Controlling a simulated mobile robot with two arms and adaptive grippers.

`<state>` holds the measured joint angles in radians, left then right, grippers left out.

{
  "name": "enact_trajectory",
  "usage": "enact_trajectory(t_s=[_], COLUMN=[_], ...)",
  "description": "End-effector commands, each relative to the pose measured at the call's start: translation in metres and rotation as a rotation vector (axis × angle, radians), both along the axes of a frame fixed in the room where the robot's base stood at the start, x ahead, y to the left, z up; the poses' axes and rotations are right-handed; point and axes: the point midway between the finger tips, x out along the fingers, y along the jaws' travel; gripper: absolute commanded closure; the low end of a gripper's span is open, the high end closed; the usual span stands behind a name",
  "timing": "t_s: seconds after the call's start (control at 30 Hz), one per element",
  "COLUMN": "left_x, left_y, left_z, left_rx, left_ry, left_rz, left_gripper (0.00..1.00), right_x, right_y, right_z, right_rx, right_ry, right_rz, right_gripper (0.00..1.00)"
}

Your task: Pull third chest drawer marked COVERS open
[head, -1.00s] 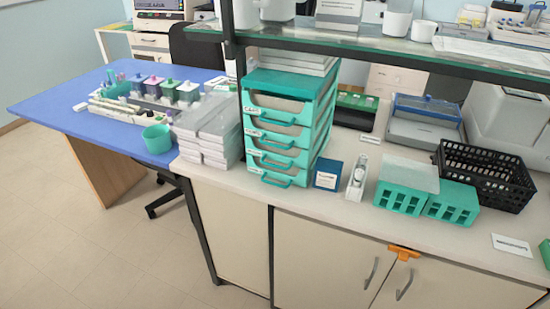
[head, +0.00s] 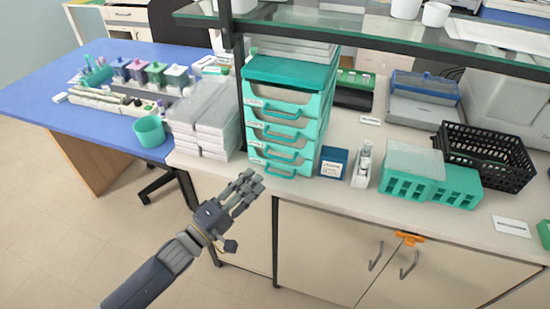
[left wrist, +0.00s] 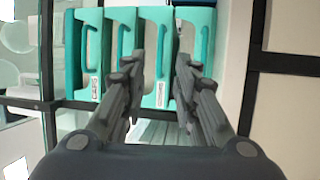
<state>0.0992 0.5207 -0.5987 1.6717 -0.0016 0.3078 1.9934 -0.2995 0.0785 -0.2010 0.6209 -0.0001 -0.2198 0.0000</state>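The teal drawer chest (head: 290,72) stands on the counter, its handled drawers stacked and all looking shut. The third drawer from the top (head: 283,154) has a curved teal handle and a small white label at its left, too small to read here. My left gripper (head: 254,181) is open and empty, in front of and below the chest's left side, apart from the handles. In the left wrist view the chest lies sideways, and the spread fingers (left wrist: 160,62) overlap the lower drawers; the third drawer (left wrist: 157,35) shows between them. My right gripper is not in view.
White boxes (head: 203,125) stand left of the chest. A blue box (head: 333,163) and a small white device (head: 362,165) stand close on its right, then teal racks (head: 412,172) and a black basket (head: 487,155). A glass shelf (head: 390,35) runs above. The floor before the cabinets is free.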

Motion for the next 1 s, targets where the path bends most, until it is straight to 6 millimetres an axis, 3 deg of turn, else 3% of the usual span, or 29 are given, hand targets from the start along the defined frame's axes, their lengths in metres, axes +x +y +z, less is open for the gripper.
enact_trajectory(t_s=[0.4,0.6,0.9,1.0], left_x=[0.057,0.068,0.069,0.069], left_y=[-0.049,-0.058,-0.059,-0.059], left_z=[0.014,0.015,0.015,0.015], left_rx=[0.001,0.002,0.002,0.002], left_ry=[-0.002,0.0,0.0,0.0], left_rz=[0.001,0.002,0.001,0.002], left_gripper=[0.72,0.72,0.72,0.95], right_x=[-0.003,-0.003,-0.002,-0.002], right_y=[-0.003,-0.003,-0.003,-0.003], right_z=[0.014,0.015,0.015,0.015], right_rx=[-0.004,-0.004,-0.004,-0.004], right_ry=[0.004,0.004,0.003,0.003], right_rz=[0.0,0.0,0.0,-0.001], right_gripper=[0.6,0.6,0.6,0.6])
